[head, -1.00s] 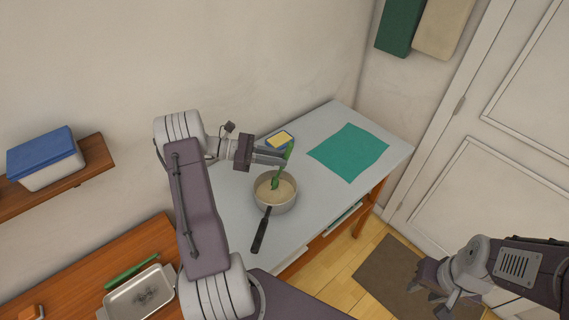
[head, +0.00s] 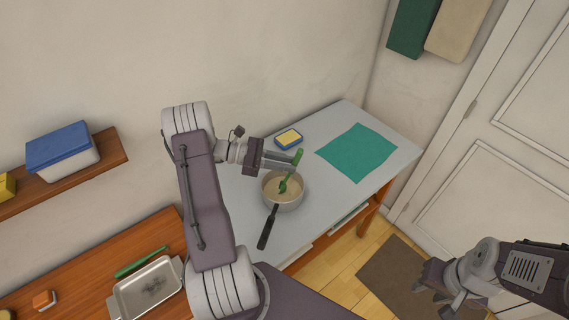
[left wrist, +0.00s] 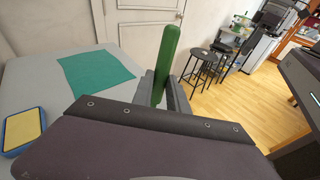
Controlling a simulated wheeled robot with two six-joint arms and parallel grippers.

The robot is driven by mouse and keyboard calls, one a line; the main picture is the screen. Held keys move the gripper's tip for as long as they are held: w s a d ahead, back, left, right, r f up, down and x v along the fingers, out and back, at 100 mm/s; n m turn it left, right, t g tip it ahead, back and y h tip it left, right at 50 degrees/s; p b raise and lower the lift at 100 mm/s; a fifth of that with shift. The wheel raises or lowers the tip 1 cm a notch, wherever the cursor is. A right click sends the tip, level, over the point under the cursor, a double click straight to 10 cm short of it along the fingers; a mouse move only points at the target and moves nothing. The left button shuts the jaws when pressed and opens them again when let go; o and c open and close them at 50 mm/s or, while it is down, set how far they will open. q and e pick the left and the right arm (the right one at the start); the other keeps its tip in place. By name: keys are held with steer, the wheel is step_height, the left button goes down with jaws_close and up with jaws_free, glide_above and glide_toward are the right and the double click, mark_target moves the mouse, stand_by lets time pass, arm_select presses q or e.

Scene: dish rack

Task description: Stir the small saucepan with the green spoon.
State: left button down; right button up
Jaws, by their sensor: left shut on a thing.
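The small saucepan (head: 283,203) stands on the grey counter with its black handle pointing toward the front. Pale contents show inside it. My left gripper (head: 292,163) is above the pan's back rim, shut on the green spoon (head: 290,176). The spoon leans, with its lower end down in the pan. In the left wrist view the spoon's handle (left wrist: 168,55) rises between the fingers; the pan is hidden there. My right gripper (head: 432,280) is empty, over the floor at the lower right, and its fingers look apart.
A yellow sponge in a blue dish (head: 289,138) lies behind the pan. A teal cloth (head: 357,152) lies flat at the counter's right. A metal tray (head: 148,288) and a green utensil (head: 142,262) are on the wooden surface at lower left. A shelf holds a blue-lidded box (head: 62,150).

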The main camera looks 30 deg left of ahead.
arm_select(q)
steer(key=shift+w+d+p, duration=0.2)
steer(key=shift+d+p, duration=0.25)
steer(key=shift+d, duration=1)
step_height(320, 180, up, 10)
steer(key=a+p, duration=0.2)
steer(key=p, duration=0.5)
steer(key=shift+s+a+f+p, duration=0.2)
steer(key=shift+s+a+p, duration=0.1)
steer(key=shift+a+p, duration=0.1)
